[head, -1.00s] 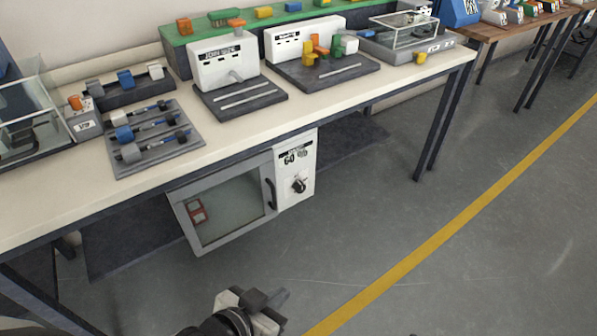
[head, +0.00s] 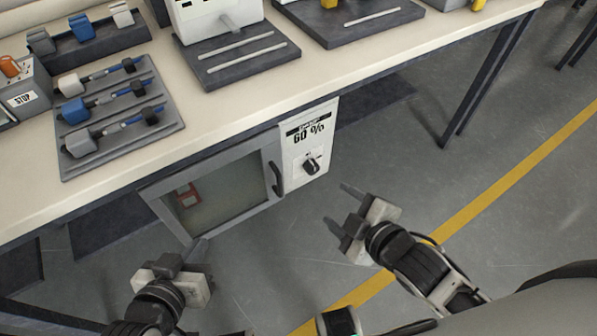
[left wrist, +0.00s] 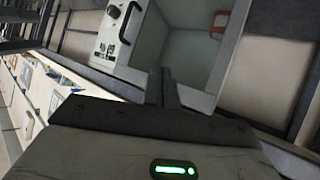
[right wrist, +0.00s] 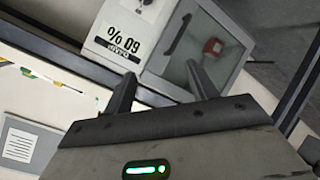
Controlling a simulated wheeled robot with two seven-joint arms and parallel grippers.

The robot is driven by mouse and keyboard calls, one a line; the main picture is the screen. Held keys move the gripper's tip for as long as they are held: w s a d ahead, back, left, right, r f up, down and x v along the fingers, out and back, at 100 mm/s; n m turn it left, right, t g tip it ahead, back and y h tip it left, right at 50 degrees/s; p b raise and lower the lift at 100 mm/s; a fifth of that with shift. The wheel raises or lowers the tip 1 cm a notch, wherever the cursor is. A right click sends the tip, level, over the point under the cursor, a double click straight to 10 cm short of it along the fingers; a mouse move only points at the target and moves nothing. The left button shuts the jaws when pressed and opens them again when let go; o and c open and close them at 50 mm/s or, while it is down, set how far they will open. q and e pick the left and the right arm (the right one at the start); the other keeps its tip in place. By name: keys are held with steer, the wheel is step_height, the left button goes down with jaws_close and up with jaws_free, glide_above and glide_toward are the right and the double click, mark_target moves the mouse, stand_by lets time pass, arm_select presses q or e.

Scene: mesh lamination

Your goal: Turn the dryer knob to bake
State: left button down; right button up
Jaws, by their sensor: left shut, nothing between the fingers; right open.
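The dryer is a grey-framed cabinet under the bench, with a glass door (head: 222,196) at left and a white control panel (head: 305,138) at right reading "60 %". Its black knob (head: 311,163) sits below the display. A black door handle (head: 276,178) stands beside the panel. My right gripper (head: 338,207) is open and empty, in front of and below the knob, apart from it. In the right wrist view the panel (right wrist: 122,32) lies beyond its fingers. My left gripper (head: 196,252) is shut and empty, below the door's lower left part. The left wrist view shows the panel (left wrist: 112,38).
The bench top (head: 240,112) overhangs the dryer, with its dark front edge close above the panel. A bench leg (head: 485,85) stands to the right. A red and white item (head: 187,196) shows behind the door glass. The floor in front is clear.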

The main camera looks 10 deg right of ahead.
steer(key=w+d+f+n+y+b, duration=0.1)
steer(key=w+d+f+n+b, duration=0.25)
steer(key=f+n+b, duration=0.6)
steer(key=n+b, duration=0.2)
steer(key=n, duration=1.4)
glide_toward(315, 170)
steer(key=shift+t+y, duration=0.3)
steer(key=shift+y, duration=0.1)
steer(key=b+x, duration=0.1)
steer(key=x, duration=0.1)
steer(key=b+x, duration=0.1)
steer(key=x, duration=0.2)
steer(key=f+b+x, duration=0.1)
steer(key=x, duration=0.2)
steer(key=shift+d, duration=0.15)
steer(key=shift+w+f, duration=0.1)
steer(key=shift+w, duration=0.35)
arm_select(q)
steer(key=d+f+t+h, duration=0.2)
steer(key=d+f, duration=0.2)
steer(key=f, duration=0.3)
steer(key=shift+w+d+m+h, duration=0.15)
steer(key=shift+w+m+h, duration=0.15)
steer(key=shift+w+h, duration=0.15)
steer(key=shift+f, duration=0.1)
arm_select(e)
steer(key=c, duration=1)
